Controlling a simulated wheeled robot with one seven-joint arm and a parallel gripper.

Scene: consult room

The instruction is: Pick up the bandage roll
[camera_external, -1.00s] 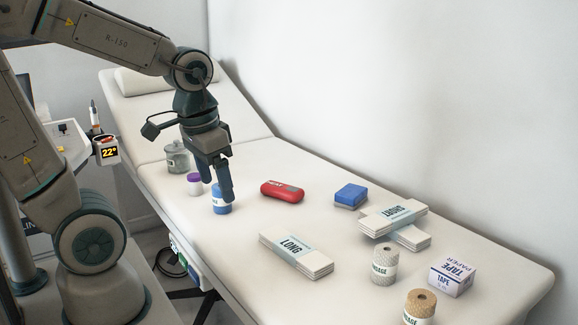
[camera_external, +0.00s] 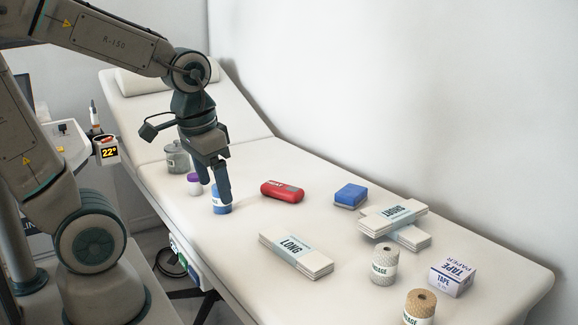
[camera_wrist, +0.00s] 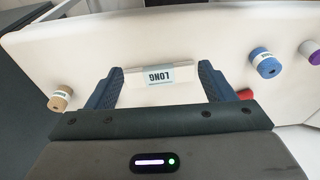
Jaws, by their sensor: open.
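Several labelled rolls are on the couch. A white bandage roll (camera_external: 384,265) stands at the near right, with a tan bandage roll (camera_external: 420,306) in front of it. A blue roll (camera_external: 219,207) stands at the left, partly hidden behind my fingers. My gripper (camera_external: 214,190) is open and empty, pointing down above the couch. In the wrist view, my gripper (camera_wrist: 161,70) has the LONG pack (camera_wrist: 160,75) between its fingers in the picture, lower down. The blue roll (camera_wrist: 264,65) is outside the right finger there, and a tan roll (camera_wrist: 62,98) is outside the left finger.
The couch (camera_external: 180,225) also bears a red case (camera_external: 282,191), a blue-and-grey block (camera_external: 350,195), a LONG pack (camera_external: 296,255), crossed SHORT packs (camera_external: 394,217), a tape box (camera_external: 452,276), a purple-topped pot (camera_external: 195,185) and a grey jar (camera_external: 177,157). The wall is behind.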

